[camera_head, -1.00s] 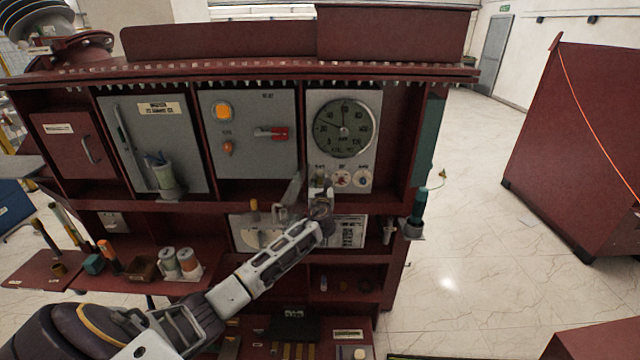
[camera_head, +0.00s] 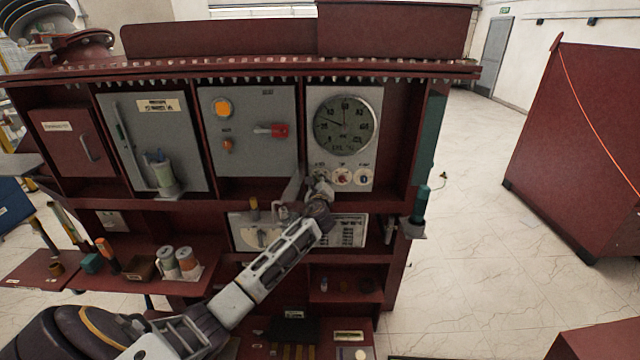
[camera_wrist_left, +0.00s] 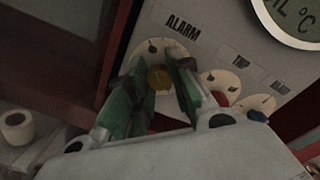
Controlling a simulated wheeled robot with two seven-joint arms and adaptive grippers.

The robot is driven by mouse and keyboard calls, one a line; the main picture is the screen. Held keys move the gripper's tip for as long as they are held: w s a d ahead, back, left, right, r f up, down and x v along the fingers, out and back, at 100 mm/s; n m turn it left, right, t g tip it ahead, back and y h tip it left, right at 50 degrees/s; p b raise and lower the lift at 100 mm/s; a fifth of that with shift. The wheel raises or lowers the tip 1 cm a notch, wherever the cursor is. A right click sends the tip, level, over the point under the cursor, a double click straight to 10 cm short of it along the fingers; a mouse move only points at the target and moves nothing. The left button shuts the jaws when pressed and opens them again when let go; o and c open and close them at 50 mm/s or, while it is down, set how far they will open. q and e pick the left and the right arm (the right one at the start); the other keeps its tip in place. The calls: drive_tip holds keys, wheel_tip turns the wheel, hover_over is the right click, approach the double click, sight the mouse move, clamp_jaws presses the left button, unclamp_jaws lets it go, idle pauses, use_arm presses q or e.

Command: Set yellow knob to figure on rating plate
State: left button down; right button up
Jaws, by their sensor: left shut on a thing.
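The yellow knob (camera_wrist_left: 159,77) sits on a round white dial (camera_wrist_left: 149,51) under the word ALARM in the left wrist view. My left gripper (camera_wrist_left: 166,85) has its green fingers on both sides of the knob and is shut on it. In the head view my left gripper (camera_head: 318,184) reaches the left end of the dial row below the round gauge (camera_head: 344,125) and partly hides that dial. The rating plate (camera_head: 350,231) is a pale printed sheet lower right, partly behind my arm; its figures are too small to read. My right gripper is not in view.
A dial with a red knob (camera_wrist_left: 221,97) and one with a blue knob (camera_wrist_left: 256,116) stand close to the right of the yellow one. A red handle (camera_head: 279,131) is on the grey panel at left. Cabinet shelf edges surround the panel.

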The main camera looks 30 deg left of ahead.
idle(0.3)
use_arm(q)
drive_tip(key=c, duration=1.3)
unclamp_jaws()
drive_tip(key=shift+o, duration=0.2)
drive_tip(key=v, duration=1.2)
drive_tip(key=shift+n, duration=0.3)
